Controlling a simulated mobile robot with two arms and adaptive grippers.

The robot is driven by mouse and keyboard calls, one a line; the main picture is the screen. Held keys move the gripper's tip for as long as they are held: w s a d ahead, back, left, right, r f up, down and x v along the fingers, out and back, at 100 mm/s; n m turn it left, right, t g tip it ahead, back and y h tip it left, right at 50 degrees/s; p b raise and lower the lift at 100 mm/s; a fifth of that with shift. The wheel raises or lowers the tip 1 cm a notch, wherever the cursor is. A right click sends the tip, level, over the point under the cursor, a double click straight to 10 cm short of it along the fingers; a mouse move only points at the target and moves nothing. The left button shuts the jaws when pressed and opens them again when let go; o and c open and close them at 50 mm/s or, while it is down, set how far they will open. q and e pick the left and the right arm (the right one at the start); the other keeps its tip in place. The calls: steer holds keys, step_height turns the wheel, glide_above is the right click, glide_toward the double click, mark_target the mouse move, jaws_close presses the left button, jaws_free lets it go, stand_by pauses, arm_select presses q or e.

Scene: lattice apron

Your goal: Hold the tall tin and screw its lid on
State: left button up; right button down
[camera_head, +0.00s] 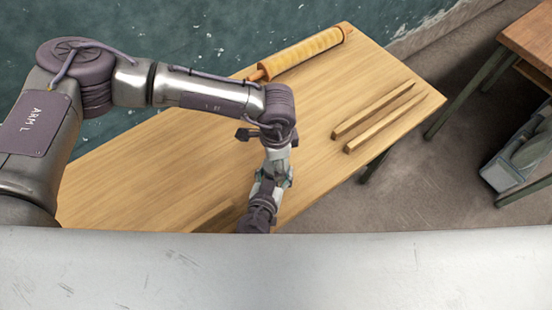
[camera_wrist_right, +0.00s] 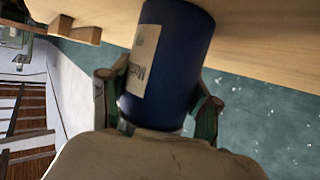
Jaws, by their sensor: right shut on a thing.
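The tall tin (camera_wrist_right: 178,60) is dark blue with a cream label (camera_wrist_right: 140,60), seen close up in the right wrist view. My right gripper (camera_wrist_right: 157,105) has one finger on each side of the tin and is shut on it, near the end with a pale rim. The tin's far end is near or against a wooden surface; I cannot tell if they touch. My left arm reaches over the table in the head view, and its wrist end runs behind a pale surface at the bottom, so the left gripper's fingers are hidden. I see no lid.
The wooden table (camera_head: 140,175) holds a rolling-pin-like roller (camera_head: 300,54) at its back edge and two wooden strips (camera_head: 373,110) at right. A low wooden piece (camera_head: 210,217) lies near the front. A second table (camera_head: 530,38) with a grey crate (camera_head: 508,165) stands at right.

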arm_select(q)
steer(key=o, duration=0.9)
steer(key=shift+r, duration=0.15)
steer(key=shift+r, duration=2.15)
steer(key=shift+c, duration=0.5)
